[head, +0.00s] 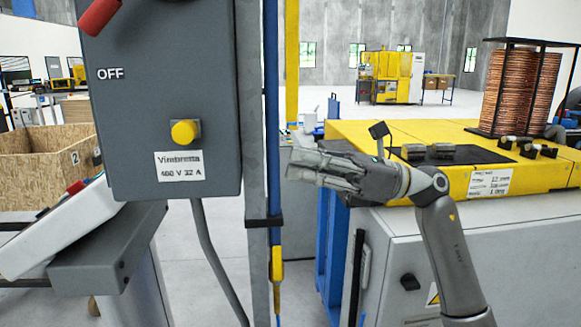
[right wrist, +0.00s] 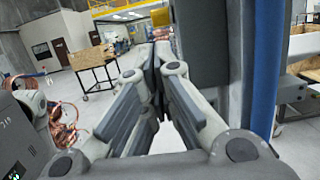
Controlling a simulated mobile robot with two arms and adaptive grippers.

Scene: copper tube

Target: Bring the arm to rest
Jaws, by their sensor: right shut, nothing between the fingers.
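My right gripper (head: 308,166) is in the middle of the head view, in front of a yellow-topped machine and pointing left. It is shut and empty. In the right wrist view its fingers (right wrist: 152,70) meet at the tips, with nothing between them. My right arm comes up from the lower right of the head view. The gripper is in the air, right of a grey post and a blue pipe (head: 272,120); no contact shows. My left gripper is not in view.
A grey switch box (head: 165,60) with a yellow button and a red handle fills the upper left. The yellow-topped machine (head: 400,135) stands right, with a rack of copper coils (head: 512,90). A wooden crate (head: 45,165) is at left. Open floor lies behind.

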